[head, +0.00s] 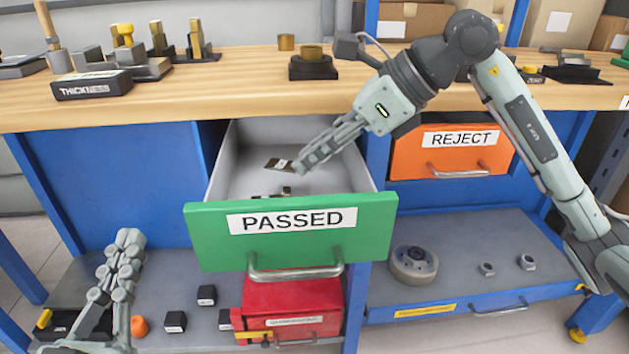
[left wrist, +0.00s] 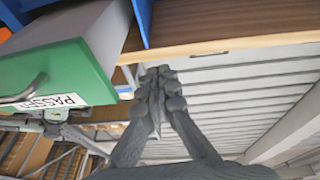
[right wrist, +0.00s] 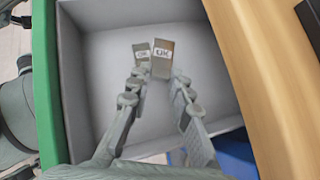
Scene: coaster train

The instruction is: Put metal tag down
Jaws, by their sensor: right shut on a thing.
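The green-fronted PASSED drawer (head: 230,250) is pulled open. My right gripper (head: 300,166) reaches into it from the right and is shut on a metal tag (head: 279,164) with a white label. In the right wrist view the held tag (right wrist: 162,58) reads OK and sits between my right fingertips (right wrist: 160,75). A second OK tag (right wrist: 142,53) is beside it, lower in the drawer. Whether the held tag touches the drawer floor I cannot tell. My left gripper (head: 130,240) is outside the drawer, at lower left, its fingertips (left wrist: 160,73) together and empty.
The orange REJECT drawer (head: 409,160) is right of the PASSED drawer. The wooden bench top (head: 240,75) holds a THICKNESS block (head: 92,87) and several fixtures. A red box (head: 292,300) and several small dark blocks are on the lower shelf. Part of the drawer floor is clear.

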